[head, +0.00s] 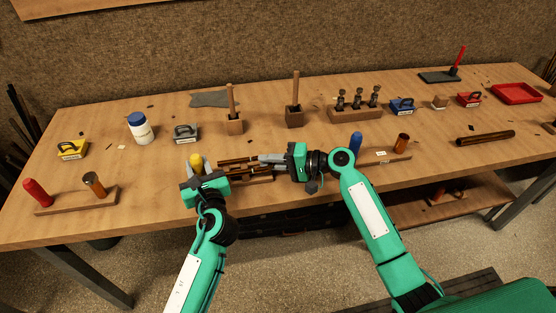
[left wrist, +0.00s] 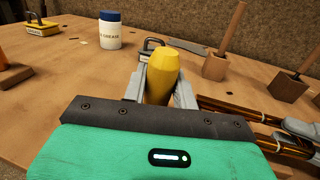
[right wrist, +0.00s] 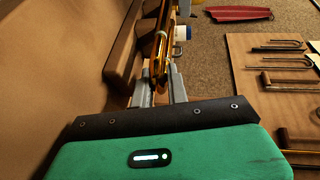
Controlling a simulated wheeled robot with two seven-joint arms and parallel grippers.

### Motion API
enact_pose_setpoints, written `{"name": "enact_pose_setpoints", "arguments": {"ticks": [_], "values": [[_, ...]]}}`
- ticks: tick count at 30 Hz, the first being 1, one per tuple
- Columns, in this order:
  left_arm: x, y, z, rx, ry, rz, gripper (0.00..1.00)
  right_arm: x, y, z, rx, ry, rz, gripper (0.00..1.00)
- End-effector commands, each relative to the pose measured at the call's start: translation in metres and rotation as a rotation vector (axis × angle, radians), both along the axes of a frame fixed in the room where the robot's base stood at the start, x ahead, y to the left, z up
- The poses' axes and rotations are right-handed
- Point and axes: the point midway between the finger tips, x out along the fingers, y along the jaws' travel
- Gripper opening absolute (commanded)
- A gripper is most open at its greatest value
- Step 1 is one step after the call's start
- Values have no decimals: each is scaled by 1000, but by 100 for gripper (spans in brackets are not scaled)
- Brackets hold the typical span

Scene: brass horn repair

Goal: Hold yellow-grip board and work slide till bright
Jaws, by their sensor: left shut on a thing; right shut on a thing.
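My left gripper (head: 197,167) is shut on the upright yellow grip (left wrist: 160,76) of a board near the table's front edge. The board's wooden base (head: 258,180) is mostly hidden behind the grippers. My right gripper (head: 268,159) comes from the right and is shut on the brass slide (head: 236,163), whose tubes lie between the two grippers. The slide also shows between the fingers in the right wrist view (right wrist: 160,48). The tubes look dark brown with golden streaks in the left wrist view (left wrist: 235,108).
A red-grip board (head: 62,203) stands at left and a blue-grip board (head: 385,157) at right. Behind are a white grease jar (head: 141,130), a grey-based block (head: 186,134), a yellow block (head: 72,149) and two wooden blocks with upright sticks (head: 235,125). A dark rod (head: 486,138) lies at right.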

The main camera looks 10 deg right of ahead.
Motion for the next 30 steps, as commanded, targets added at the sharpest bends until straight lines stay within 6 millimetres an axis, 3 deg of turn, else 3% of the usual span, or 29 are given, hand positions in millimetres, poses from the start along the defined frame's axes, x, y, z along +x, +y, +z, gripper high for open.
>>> {"name": "enact_pose_setpoints", "arguments": {"ticks": [4, 5, 7, 19, 30], "values": [[0, 0, 1, 0, -3, 0, 6, -1, -1, -6, -8, 10, 1, 0], [0, 0, 1, 0, -3, 0, 6, -1, -1, -6, -8, 10, 1, 22], [0, 0, 1, -1, -3, 0, 6, -1, -1, -6, -7, 9, 1, 35], [0, 0, 1, -1, -3, 0, 6, -5, -11, -3, -5, 8, -2, 35], [0, 0, 1, -1, -2, 0, 6, -34, -79, 11, -7, 6, 0, 35]]}}
